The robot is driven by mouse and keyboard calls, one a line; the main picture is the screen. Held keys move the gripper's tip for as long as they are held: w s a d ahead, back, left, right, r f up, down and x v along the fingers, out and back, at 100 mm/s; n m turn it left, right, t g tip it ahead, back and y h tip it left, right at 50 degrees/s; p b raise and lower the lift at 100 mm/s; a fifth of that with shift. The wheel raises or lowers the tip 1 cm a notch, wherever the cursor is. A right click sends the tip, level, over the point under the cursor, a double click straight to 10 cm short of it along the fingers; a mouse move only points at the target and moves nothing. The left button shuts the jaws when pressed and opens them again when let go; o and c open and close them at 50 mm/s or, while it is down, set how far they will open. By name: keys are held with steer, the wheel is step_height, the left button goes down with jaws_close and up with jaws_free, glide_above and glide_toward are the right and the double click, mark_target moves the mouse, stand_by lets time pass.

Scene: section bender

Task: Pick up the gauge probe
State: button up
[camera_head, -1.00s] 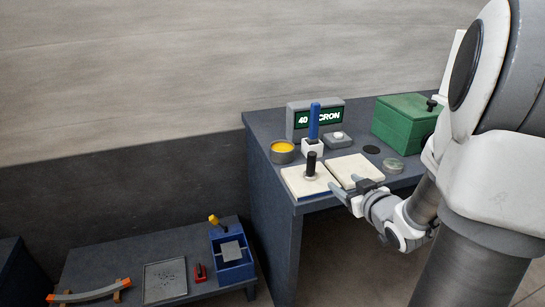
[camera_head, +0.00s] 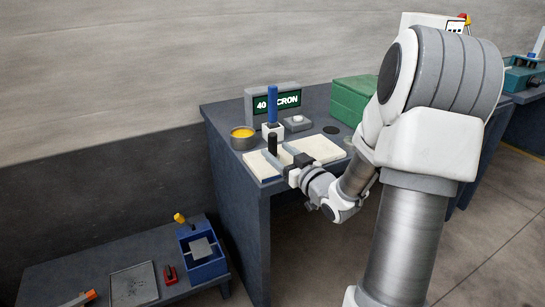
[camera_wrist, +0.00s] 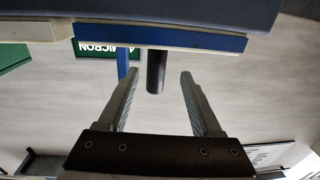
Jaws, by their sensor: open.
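A black upright rod (camera_head: 272,144), which looks like the gauge probe, stands on the left white pad (camera_head: 262,172) on the desk. A taller blue rod (camera_head: 272,106) stands in a white block behind it. My gripper (camera_head: 279,154) is open at the pads, with its fingers pointing at the black rod. In the wrist view, which looks upside down, the black rod (camera_wrist: 155,72) shows in the gap between the open fingertips (camera_wrist: 158,76). It appears at or just beyond the tips; contact is not visible. The rod's base is hidden in the head view.
The "40 MICRON" display (camera_head: 289,100) stands behind the rods. A yellow-filled round tin (camera_head: 243,139) is at the left, a grey button box (camera_head: 298,123) behind the right pad (camera_head: 318,149). A green box (camera_head: 352,99) is farther right. A low bench (camera_head: 95,265) stands at lower left.

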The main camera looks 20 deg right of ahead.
steer(key=w, duration=0.3)
steer(key=w+b, duration=0.1)
steer(key=w, duration=0.3)
steer(key=shift+w+a+r, duration=0.1)
steer(key=shift+a+r, duration=0.05)
steer(key=shift+r, duration=0.05)
jaws_close()
